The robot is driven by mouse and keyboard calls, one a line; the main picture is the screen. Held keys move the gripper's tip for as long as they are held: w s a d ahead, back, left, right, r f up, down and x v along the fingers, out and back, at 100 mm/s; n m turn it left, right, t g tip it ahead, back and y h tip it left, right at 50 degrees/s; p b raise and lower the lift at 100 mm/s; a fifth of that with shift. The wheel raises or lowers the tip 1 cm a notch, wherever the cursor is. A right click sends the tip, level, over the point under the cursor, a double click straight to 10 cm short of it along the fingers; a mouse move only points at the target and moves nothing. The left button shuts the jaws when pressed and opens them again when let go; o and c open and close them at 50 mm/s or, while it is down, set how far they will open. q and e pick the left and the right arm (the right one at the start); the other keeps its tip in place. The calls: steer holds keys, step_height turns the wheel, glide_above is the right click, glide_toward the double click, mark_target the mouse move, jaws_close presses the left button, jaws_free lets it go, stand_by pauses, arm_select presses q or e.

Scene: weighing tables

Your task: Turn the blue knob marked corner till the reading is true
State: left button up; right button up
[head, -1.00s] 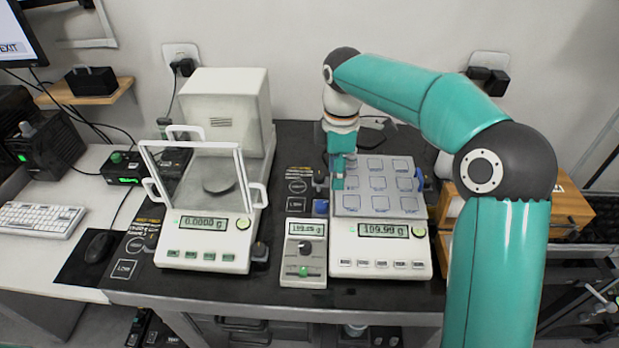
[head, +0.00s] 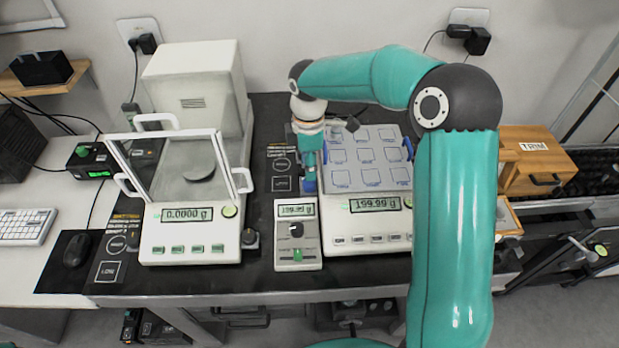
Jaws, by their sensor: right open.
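The right scale (head: 345,240) has a grey pan with a grid of outlined squares and a lit display (head: 375,204) that seems to read 199.99 g; the digits are small. A blue knob (head: 309,187) shows at the left side of the pan, and another blue knob (head: 408,148) is at its right edge. My right gripper (head: 309,176) points down over the left blue knob, open. It covers part of the knob, and I cannot tell whether the fingers touch it. My left gripper is not in view.
A small grey unit (head: 298,252) with its own display and a dark dial stands left of the scale. A balance with a glass shield (head: 190,243) reads 0.0000 g further left. A wooden box marked TRIM (head: 535,147) is on the right. My right arm hides the scale's right front.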

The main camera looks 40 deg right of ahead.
mark_target(309, 183)
step_height(309, 183, down, 6)
steer(key=shift+s+f, duration=0.1)
stand_by(0.4)
jaws_close()
steer(key=shift+f+m+b, duration=0.15)
steer(key=shift+m+b, duration=0.15)
steer(key=shift+m, duration=0.3)
steer(key=shift+m+b, duration=0.3)
steer(key=shift+m, duration=0.4)
